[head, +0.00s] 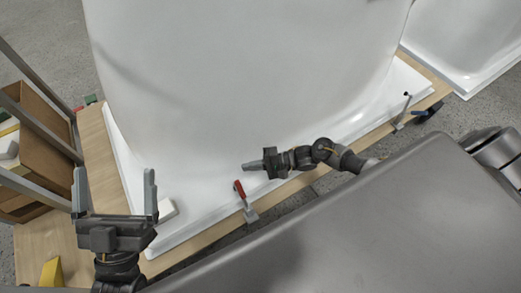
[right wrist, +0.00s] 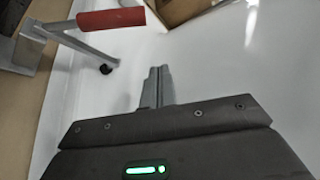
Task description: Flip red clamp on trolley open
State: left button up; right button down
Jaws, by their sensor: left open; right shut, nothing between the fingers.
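The red clamp (head: 240,189) stands at the front edge of the white bathtub shell (head: 230,100), its red handle raised and tilted. In the right wrist view the red handle (right wrist: 112,19) is at the upper left, with its grey metal arm and a black rubber tip (right wrist: 105,69) near the white surface. My right gripper (head: 250,166) is shut and empty, just above and right of the handle, apart from it. Its closed fingers (right wrist: 157,85) also show in the right wrist view. My left gripper (head: 115,190) is open and empty at the lower left.
The shell lies on a wooden trolley board (head: 95,150). A second clamp (head: 404,108) is on the right edge near a dark blue object (head: 428,112). A white block (head: 167,210) lies near my left gripper. A shelf with brown boxes (head: 45,135) stands at the left.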

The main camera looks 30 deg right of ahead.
aim_at(239, 189)
pick_arm(q)
jog(key=shift+s+a+r+t, duration=0.2)
jog(key=shift+a+r+t, duration=0.3)
jog(key=shift+t, duration=0.1)
pick_arm(e)
jog(key=a, duration=0.1)
jog(key=s+a, duration=0.2)
jog(key=a, duration=0.1)
jog(key=shift+r, duration=0.4)
jog(key=shift+s, duration=0.1)
